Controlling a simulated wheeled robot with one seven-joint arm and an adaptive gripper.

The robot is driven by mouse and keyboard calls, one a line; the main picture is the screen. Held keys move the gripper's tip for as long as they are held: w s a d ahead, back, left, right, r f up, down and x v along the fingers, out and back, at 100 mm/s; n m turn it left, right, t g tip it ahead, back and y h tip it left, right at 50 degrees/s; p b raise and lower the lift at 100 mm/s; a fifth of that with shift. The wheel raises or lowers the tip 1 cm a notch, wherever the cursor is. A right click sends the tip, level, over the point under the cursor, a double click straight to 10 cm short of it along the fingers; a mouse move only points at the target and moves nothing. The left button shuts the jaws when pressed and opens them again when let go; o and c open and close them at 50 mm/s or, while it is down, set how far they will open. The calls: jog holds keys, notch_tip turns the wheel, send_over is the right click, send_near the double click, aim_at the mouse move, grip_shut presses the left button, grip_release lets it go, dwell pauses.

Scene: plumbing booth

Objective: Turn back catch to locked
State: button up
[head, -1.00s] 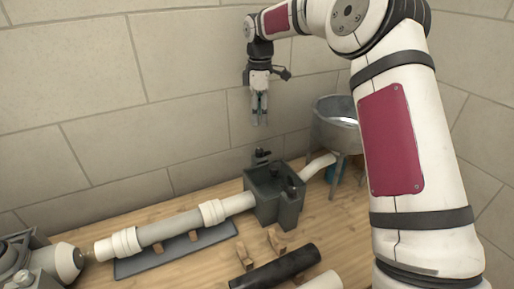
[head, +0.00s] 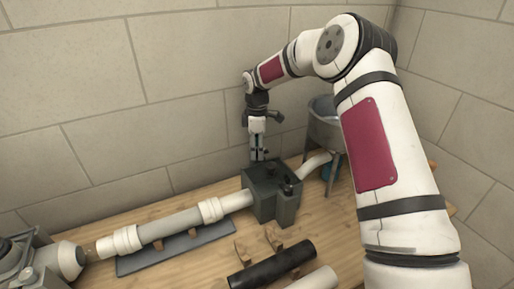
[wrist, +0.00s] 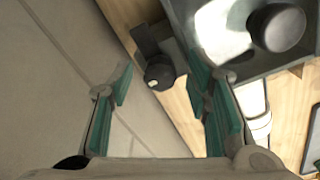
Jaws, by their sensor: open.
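The grey box (head: 286,207) stands at the right end of the pipe line, by the wall. In the wrist view its grey top (wrist: 300,75) fills the upper right, with a round dark knob (wrist: 277,27) on it. The back catch (wrist: 158,72) shows there as a small dark knob on a bracket at the box's wall side. My gripper (head: 257,156) points down just behind the box. In the wrist view its teal fingers are spread, with the catch between and beyond them. I see no contact. The gripper hides the catch in the head view.
A pale pipe (head: 170,228) runs left from the box over a dark tray. A metal funnel-like vessel (head: 325,130) stands on legs to the right. A black tube (head: 272,265) and a white tube (head: 315,281) lie in front. The wall is close behind my gripper.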

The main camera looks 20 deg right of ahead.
jog(key=shift+f, duration=0.1)
grip_shut()
jog(key=shift+m, duration=0.4)
jog(key=m+b, duration=0.2)
jog(key=m, duration=0.1)
jog(key=shift+w+m+b, duration=0.1)
jog(key=shift+m+b, duration=0.25)
jog(key=shift+m, duration=0.05)
jog(key=m+b, duration=0.2)
jog(key=m, duration=0.2)
jog(key=shift+m, duration=0.3)
jog(key=m+b, duration=0.1)
jog(key=m, duration=0.3)
jog(key=m+b, duration=0.1)
jog(key=m, duration=0.3)
jog(key=shift+m, duration=0.5)
